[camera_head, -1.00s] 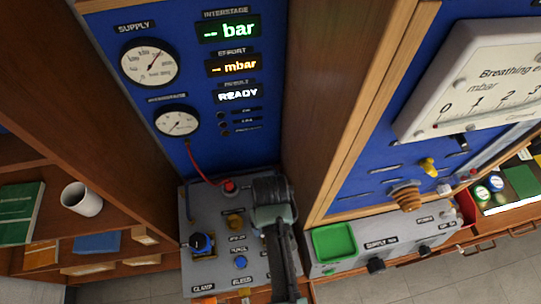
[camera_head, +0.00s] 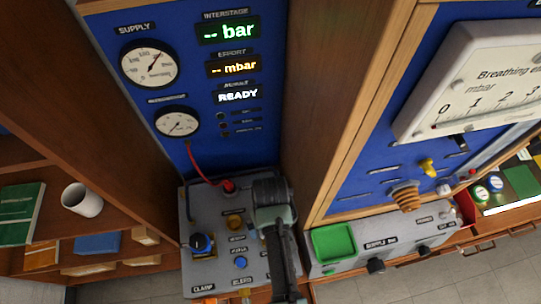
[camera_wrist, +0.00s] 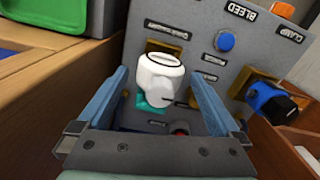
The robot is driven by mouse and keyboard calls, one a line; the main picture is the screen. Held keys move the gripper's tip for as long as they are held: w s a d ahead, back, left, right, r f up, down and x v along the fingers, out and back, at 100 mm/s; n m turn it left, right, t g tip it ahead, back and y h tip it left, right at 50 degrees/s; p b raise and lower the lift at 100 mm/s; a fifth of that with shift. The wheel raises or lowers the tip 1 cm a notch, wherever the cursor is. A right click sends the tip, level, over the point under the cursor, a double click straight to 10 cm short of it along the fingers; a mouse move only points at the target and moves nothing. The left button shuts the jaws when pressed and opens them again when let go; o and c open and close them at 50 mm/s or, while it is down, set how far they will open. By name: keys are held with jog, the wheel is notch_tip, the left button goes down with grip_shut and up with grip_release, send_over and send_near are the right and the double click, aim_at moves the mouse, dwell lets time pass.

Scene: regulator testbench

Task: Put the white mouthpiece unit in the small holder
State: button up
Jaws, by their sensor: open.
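The white mouthpiece unit (camera_wrist: 160,75) shows in the wrist view, near a teal piece (camera_wrist: 153,103) on the grey bench panel. My gripper (camera_wrist: 160,73) is open, with one blue finger on either side of the unit; I cannot tell whether either finger touches it. In the head view my gripper (camera_head: 270,190) is over the back right of the grey panel (camera_head: 210,275) and hides the unit. Small brass-coloured brackets show on the panel, one beside the unit (camera_wrist: 168,48) and one farther right (camera_wrist: 238,80). I cannot tell which is the small holder.
A blue-black knob (camera_head: 202,244) and a blue button (camera_head: 240,263) stand on the panel. A red hose (camera_head: 200,168) runs down to it. A wooden divider stands on the right, with a green tray (camera_head: 335,243) beyond. A white mug (camera_head: 82,199) sits on the left shelf.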

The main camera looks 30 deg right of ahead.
notch_tip(320, 180, up, 12)
jog(key=shift+f, duration=0.2)
jog(key=w+r+t+h, duration=0.2)
jog(key=w+r+t, duration=0.7)
jog(key=w+r, duration=0.7)
jog(key=w+a+r+t, duration=0.2)
jog(key=r+t, duration=0.1)
jog(key=r, duration=0.6)
jog(key=w+a+r+t, duration=0.1)
jog(key=a+r+t, duration=0.15)
jog(key=r, duration=0.55)
jog(key=s+a+r+t, duration=0.2)
jog(key=s+r+t, duration=0.2)
jog(key=r, duration=0.6)
jog(key=s+a+r+t+y, duration=0.1)
jog(key=s+r+t, duration=0.3)
jog(key=r, duration=0.6)
jog(key=s+a+r+n+t+y, duration=0.1)
jog(key=s+a+r+t, duration=0.3)
jog(key=r, duration=0.6)
jog(key=shift+s+r+t, duration=0.15)
jog(key=shift+s+t, duration=0.3)
jog(key=shift+s, duration=0.3)
